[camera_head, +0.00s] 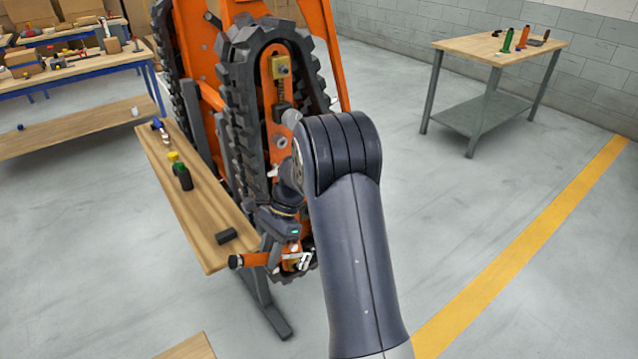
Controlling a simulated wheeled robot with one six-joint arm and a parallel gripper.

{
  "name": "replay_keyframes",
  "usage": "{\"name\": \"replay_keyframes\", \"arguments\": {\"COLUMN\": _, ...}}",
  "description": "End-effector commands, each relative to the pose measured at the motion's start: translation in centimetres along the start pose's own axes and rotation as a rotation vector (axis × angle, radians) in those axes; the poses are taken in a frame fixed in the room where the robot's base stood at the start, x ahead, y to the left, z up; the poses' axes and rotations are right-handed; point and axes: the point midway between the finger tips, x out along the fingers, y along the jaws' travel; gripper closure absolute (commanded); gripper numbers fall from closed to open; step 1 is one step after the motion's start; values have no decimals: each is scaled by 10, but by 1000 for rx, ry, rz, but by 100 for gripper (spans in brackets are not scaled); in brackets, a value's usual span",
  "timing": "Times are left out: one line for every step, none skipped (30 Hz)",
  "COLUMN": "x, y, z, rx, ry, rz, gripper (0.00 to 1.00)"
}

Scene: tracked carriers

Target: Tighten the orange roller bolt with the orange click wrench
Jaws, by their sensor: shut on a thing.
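The orange click wrench (254,259) lies roughly level at the lower end of the black rubber track (240,120), with its dark-tipped handle pointing left. My gripper (296,262) is shut on the wrench, close to the lower end of the orange track frame (275,75). My arm comes in from below and covers part of the track. I cannot make out the orange roller bolt; the gripper and wrist hide that area. Whether the wrench head touches a bolt cannot be told.
A wooden shelf (205,225) left of the track holds a black block (226,236) and several small coloured tools. A wooden-topped table (465,44) with more tools stands at the back right. Workbenches stand at the back left. The floor on the right is clear.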

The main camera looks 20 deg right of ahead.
Motion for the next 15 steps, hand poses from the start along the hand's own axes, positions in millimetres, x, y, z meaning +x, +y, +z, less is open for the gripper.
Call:
{"name": "replay_keyframes", "arguments": {"x": -3, "y": -4, "z": -4, "rx": 87, "ry": -63, "rz": -48, "gripper": 100}}
{"name": "replay_keyframes", "arguments": {"x": -6, "y": -6, "z": -4, "rx": 136, "ry": -100, "rz": -76, "gripper": 100}}
{"name": "replay_keyframes", "arguments": {"x": -10, "y": -8, "z": -4, "rx": 198, "ry": -150, "rz": -115, "gripper": 100}}
{"name": "replay_keyframes", "arguments": {"x": -14, "y": -10, "z": -4, "rx": 244, "ry": -187, "rz": -144, "gripper": 100}}
{"name": "replay_keyframes", "arguments": {"x": -17, "y": -13, "z": -4, "rx": 286, "ry": -222, "rz": -175, "gripper": 100}}
{"name": "replay_keyframes", "arguments": {"x": -22, "y": -15, "z": -5, "rx": 340, "ry": -269, "rz": -217, "gripper": 100}}
{"name": "replay_keyframes", "arguments": {"x": -25, "y": -17, "z": -5, "rx": 376, "ry": -303, "rz": -249, "gripper": 100}}
{"name": "replay_keyframes", "arguments": {"x": -29, "y": -18, "z": -6, "rx": 414, "ry": -337, "rz": -281, "gripper": 100}}
{"name": "replay_keyframes", "arguments": {"x": -34, "y": -21, "z": -6, "rx": 459, "ry": -380, "rz": -325, "gripper": 100}}
{"name": "replay_keyframes", "arguments": {"x": -38, "y": -22, "z": -7, "rx": 491, "ry": -412, "rz": -359, "gripper": 100}}
{"name": "replay_keyframes", "arguments": {"x": -42, "y": -24, "z": -8, "rx": 521, "ry": -442, "rz": -391, "gripper": 100}}
{"name": "replay_keyframes", "arguments": {"x": -47, "y": -26, "z": -9, "rx": 560, "ry": -483, "rz": -437, "gripper": 100}}
{"name": "replay_keyframes", "arguments": {"x": -51, "y": -27, "z": -10, "rx": 587, "ry": -512, "rz": -472, "gripper": 100}}
{"name": "replay_keyframes", "arguments": {"x": -55, "y": -28, "z": -11, "rx": 612, "ry": -540, "rz": -506, "gripper": 100}}
{"name": "replay_keyframes", "arguments": {"x": -61, "y": -30, "z": -13, "rx": 645, "ry": -576, "rz": -552, "gripper": 100}}
